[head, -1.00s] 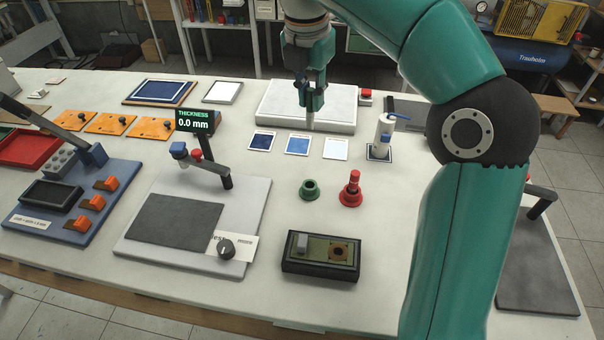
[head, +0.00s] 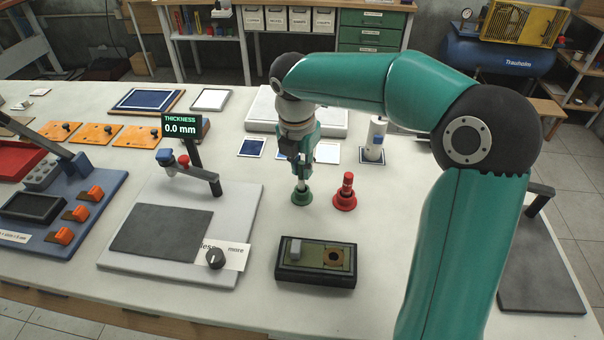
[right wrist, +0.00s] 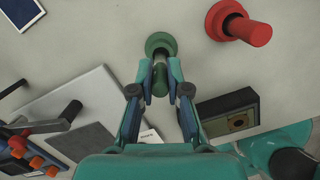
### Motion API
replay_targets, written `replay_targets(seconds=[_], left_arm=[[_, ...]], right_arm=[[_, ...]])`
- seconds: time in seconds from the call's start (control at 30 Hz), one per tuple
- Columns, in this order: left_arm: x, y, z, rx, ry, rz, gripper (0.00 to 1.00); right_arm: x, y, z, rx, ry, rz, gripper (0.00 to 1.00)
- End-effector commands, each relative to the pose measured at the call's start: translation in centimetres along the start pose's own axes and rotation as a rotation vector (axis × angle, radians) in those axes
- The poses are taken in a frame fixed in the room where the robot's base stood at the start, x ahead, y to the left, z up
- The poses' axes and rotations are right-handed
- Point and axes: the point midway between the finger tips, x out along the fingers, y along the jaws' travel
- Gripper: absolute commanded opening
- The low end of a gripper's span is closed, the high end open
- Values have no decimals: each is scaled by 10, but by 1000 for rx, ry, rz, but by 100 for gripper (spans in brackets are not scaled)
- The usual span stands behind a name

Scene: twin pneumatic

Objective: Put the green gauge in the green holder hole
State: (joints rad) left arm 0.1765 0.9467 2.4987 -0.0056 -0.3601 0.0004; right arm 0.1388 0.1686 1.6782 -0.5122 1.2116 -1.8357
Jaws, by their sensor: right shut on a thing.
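My right gripper (head: 301,168) is shut on the green gauge (right wrist: 160,79), right above the green holder (head: 301,197). The gauge's pale lower end (head: 301,184) points down at the holder and looks roughly upright. In the right wrist view the holder (right wrist: 160,43) shows just beyond the fingertips, with the pale end at its near side. I cannot tell whether the tip is inside the hole or just over it. My left gripper is not in view.
A red holder with a red gauge (head: 346,186) stands close to the right of the green holder. A dark box (head: 316,279) lies in front. A thickness stand with a grey base (head: 235,197) is to the left. A white bottle (head: 375,134) stands behind right.

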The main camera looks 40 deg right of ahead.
Motion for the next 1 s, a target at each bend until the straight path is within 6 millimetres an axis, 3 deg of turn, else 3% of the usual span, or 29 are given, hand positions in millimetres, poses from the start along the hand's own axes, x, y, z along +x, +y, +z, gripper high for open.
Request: replay_targets(seconds=[0.17,0.53,0.57,0.7,1.0], left_arm=[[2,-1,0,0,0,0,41],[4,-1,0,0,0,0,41],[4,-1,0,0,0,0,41],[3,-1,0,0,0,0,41],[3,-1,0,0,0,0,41]], right_arm=[[22,-1,-3,1,1,-2,0],[26,-1,-4,1,0,-1,0],[27,-1,-4,1,0,-1,17],[26,-1,-4,1,0,-2,40],[25,-1,-4,1,0,-1,41]])
